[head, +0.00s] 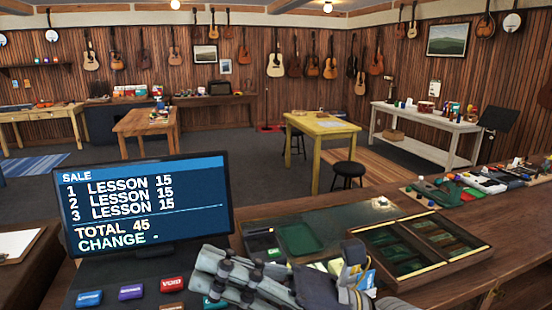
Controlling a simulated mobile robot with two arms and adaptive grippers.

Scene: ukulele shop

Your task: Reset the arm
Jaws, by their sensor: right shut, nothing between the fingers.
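My right gripper (222,270) is at the bottom middle of the head view, over the near counter. It is shut with nothing held. Its pale grey fingers point left, close to the register's keys and below the right corner of the register screen (150,208). The screen reads a sale of three lessons, total 45, with a dot after CHANGE. My left gripper is out of view.
A red VOID key (172,284), a purple key (130,292) and a blue key (89,298) sit below the screen. A wooden compartment tray (478,256) is right of my gripper. A green tray (300,232) lies behind it. Small items crowd the counter's right end.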

